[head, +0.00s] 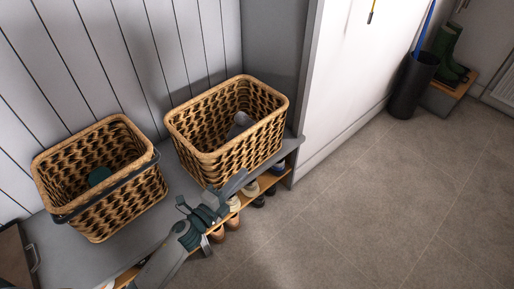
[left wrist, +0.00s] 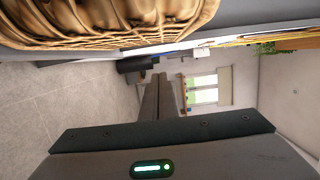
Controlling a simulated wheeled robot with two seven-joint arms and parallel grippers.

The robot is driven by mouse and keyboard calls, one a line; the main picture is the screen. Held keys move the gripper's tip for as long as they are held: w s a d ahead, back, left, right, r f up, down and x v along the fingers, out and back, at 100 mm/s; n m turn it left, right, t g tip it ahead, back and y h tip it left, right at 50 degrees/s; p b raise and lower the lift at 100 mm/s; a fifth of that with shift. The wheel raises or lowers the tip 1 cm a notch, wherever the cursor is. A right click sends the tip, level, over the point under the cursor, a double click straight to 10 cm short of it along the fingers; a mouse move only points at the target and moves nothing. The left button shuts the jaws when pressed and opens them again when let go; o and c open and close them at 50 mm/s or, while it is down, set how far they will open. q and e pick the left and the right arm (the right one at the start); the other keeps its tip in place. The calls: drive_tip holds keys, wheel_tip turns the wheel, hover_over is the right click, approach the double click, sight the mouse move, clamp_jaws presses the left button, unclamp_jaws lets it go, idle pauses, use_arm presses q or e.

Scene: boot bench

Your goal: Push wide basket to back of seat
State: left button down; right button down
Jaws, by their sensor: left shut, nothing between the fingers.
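Two woven baskets stand upright on the grey bench seat (head: 188,204). The right one (head: 245,145), which I take to be the wide basket, has no handle showing and holds a grey item (head: 240,123). Its far side is close to the back panel; I cannot tell whether it touches. My left gripper (head: 238,182) is shut and empty at the front lower edge of this basket, touching or very close. In the left wrist view the shut fingers (left wrist: 160,85) point away below a basket's wicker side (left wrist: 110,22). My right gripper is not in view.
The left basket (head: 110,205) has a dark handle and holds a teal item (head: 100,175). Shoes (head: 233,203) sit on a wooden shelf under the seat. A white cabinet (head: 345,70) stands right of the bench. The floor (head: 340,215) in front is clear.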

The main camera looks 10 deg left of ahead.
sight(250, 150)
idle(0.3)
use_arm(q)
drive_tip(key=shift+w+d, duration=0.2)
drive_tip(key=shift+w, duration=1.7)
drive_tip(key=shift+w+d, duration=0.15)
drive_tip(key=shift+w, duration=1.8)
drive_tip(key=shift+w+d, duration=0.2)
drive_tip(key=shift+w, duration=1.7)
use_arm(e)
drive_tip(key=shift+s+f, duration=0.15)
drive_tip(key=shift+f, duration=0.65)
